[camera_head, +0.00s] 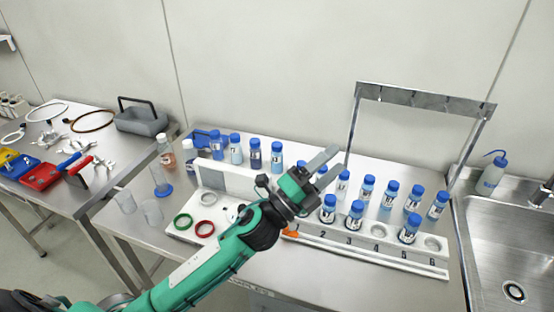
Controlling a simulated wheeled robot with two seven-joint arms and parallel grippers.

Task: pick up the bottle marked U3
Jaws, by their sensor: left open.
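Several blue-capped bottles with small white labels stand upright in a white numbered rack (372,250). Three are in its front row: one at the left (328,209), one beside it (354,216) and one farther right (409,229). More stand behind, including one at the right end (437,206). The labels are too small to read, so I cannot tell which bottle is U3. My left gripper (332,164) is open and seems empty, above the rack's left end, pointing up and right. Its arm hides part of the rack's left side. My right gripper is not in view.
More blue-capped bottles (255,154) stand at the back left. A metal frame (425,101) rises behind the rack. Clear beakers (152,211) and green (183,221) and red (205,228) rings are left of my arm. A sink (515,250) and wash bottle (491,177) are right.

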